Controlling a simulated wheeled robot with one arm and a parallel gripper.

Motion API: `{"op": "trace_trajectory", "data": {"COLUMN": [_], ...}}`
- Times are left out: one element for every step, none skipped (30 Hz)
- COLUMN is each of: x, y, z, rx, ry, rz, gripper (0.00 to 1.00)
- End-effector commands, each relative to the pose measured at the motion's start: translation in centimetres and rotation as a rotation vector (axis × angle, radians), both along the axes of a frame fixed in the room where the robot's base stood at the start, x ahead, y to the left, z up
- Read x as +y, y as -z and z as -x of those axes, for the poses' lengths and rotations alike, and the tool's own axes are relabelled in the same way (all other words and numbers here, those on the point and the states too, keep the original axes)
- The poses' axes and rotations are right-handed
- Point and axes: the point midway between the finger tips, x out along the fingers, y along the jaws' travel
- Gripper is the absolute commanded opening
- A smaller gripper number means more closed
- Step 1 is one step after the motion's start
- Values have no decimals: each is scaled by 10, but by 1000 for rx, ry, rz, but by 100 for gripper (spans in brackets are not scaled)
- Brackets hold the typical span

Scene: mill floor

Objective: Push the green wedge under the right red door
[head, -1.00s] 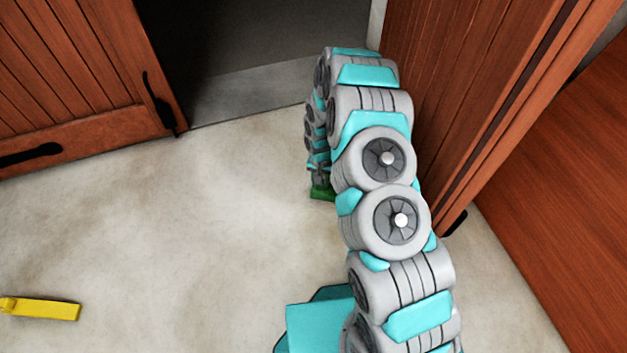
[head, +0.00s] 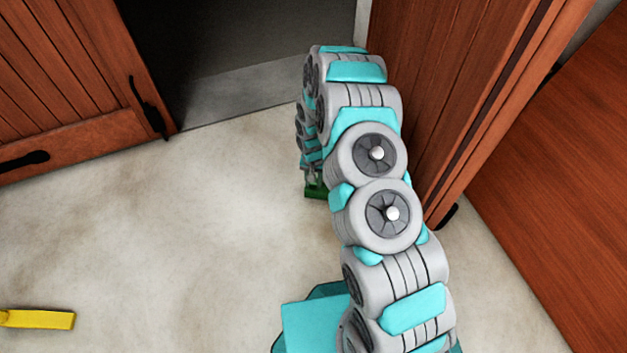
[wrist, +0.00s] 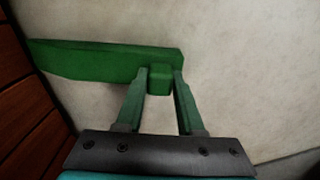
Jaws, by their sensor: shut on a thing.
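The green wedge (head: 315,193) lies on the pale floor at the foot of my arm in the head view, left of the right red door (head: 425,85). In the wrist view the wedge (wrist: 95,62) lies across the upper part, its long body running left toward red-brown boards (wrist: 28,125). My gripper (wrist: 161,75) is shut on the small raised block at the wedge's right end. In the head view my gripper (head: 314,178) is small and partly hidden. My arm covers part of the right door's lower edge, so the gap under it there is hidden.
The left red door (head: 70,85) stands at the upper left with black handles. A dark doorway (head: 250,50) lies between the doors. A yellow wedge-like piece (head: 38,319) lies on the floor at lower left. The floor between is clear. A red-brown panel (head: 560,190) stands at the right.

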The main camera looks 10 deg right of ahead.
Motion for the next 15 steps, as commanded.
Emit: {"op": "trace_trajectory", "data": {"x": [0, 0, -1, -1, -1, -2, -2, -3, -3, -4, -4, -5, -5, -6, -6], "y": [1, 1, 1, 1, 1, 1, 1, 1, 1, 1, 1, 1, 1, 1, 1], "z": [0, 0, 0, 0, 0, 0, 0, 1, 1, 1, 1, 1, 1, 2, 2], "rx": [0, 0, 0, 0, 0, 0, 0, 0, 0, 0, 0, 0, 1, 1, 1], "ry": [0, 0, 0, 0, 1, 1, 0, 0, 0, 0, 0, 0, 0, 0, 0], "rz": [0, 0, 0, 0, 0, 0, 0, 0, 0, 0, 0, 1, 1, 1, 1], "gripper": [0, 0, 0, 0, 0, 0, 0, 0, 0, 0, 0, 0, 0, 0, 0]}}
